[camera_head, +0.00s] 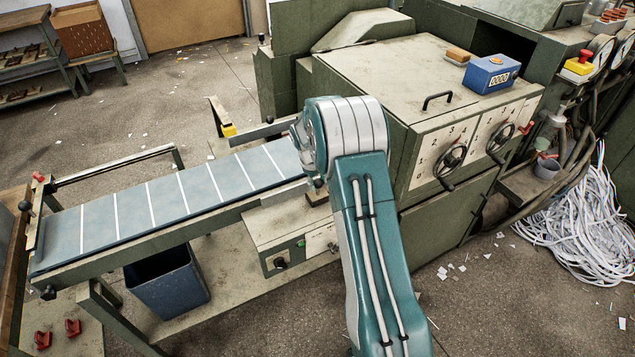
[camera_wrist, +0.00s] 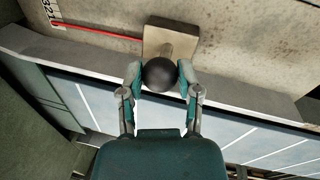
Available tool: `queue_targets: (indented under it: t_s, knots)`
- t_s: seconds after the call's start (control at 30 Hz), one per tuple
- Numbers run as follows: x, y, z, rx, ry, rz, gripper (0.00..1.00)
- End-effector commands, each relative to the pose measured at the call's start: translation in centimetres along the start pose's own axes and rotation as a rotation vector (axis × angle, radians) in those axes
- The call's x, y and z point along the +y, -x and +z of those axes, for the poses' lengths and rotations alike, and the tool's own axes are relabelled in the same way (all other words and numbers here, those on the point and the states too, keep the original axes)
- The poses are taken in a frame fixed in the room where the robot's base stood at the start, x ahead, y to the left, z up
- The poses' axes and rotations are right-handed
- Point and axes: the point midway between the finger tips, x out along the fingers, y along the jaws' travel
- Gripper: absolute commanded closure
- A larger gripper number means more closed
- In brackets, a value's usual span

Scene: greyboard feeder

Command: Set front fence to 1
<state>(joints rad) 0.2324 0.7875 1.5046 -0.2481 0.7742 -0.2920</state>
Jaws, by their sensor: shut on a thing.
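My gripper (camera_wrist: 160,82) is shut on a black ball knob (camera_wrist: 160,74) in the wrist view, with one finger on each side of it. The knob sits on a short post on a pale square plate (camera_wrist: 184,33). A thin red pointer (camera_wrist: 95,31) runs from the plate to a white scale (camera_wrist: 48,12) at the upper left. The pointer tip lies at the scale's lower end, near the small digits; I cannot tell its exact reading. In the head view my arm hides the gripper and knob.
The blue belt (camera_head: 151,205) with white lines runs left from the green machine (camera_head: 380,62). Two handwheels (camera_head: 452,155) are on the machine front. A blue bin (camera_head: 167,284) stands under the belt. White strips (camera_head: 585,225) are heaped on the floor at right.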

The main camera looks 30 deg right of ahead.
Motion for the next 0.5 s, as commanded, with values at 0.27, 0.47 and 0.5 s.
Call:
queue_targets:
  t_s: [0.27, 0.47, 0.5]
  knots:
    - [-0.1, -0.19, 0.11, -0.005, 0.0, -0.003, 0.38]
    - [-0.07, -0.12, 0.1, -0.004, 0.0, -0.002, 0.22]
    - [-0.07, -0.11, 0.1, -0.004, 0.0, -0.002, 0.22]
